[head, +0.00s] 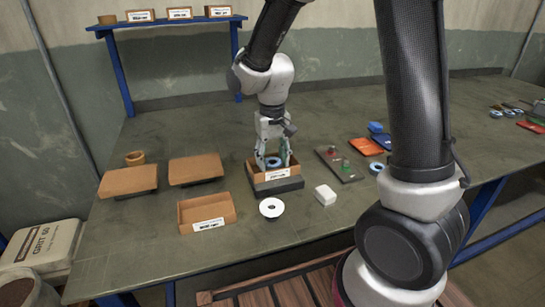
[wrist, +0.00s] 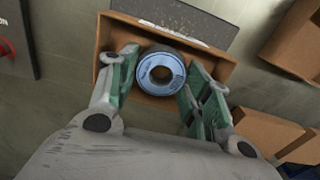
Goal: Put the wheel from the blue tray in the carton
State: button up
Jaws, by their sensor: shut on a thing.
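A flap wheel with a blue ring and a dark centre hole (wrist: 161,73) is between my gripper's fingers (wrist: 159,85). In the head view the wheel (head: 273,162) shows low between the fingers of my gripper (head: 273,158), at the open cardboard carton (head: 259,178). My gripper is shut on the wheel, with the fingers inside the carton's outline. The carton also shows in the wrist view (wrist: 218,66), around the wheel. I cannot tell whether the wheel touches its floor. A blue tray (head: 380,140) lies at the right.
Another open carton (head: 207,213) stands front left. A white disc (head: 271,208) and a white block (head: 325,195) lie in front. A dark panel with coloured buttons (head: 340,164) and an orange tray (head: 366,147) are at right.

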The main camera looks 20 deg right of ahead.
jog(key=shift+f, duration=0.3)
jog(key=o, duration=1.1)
jog(key=shift+r, duration=3.5)
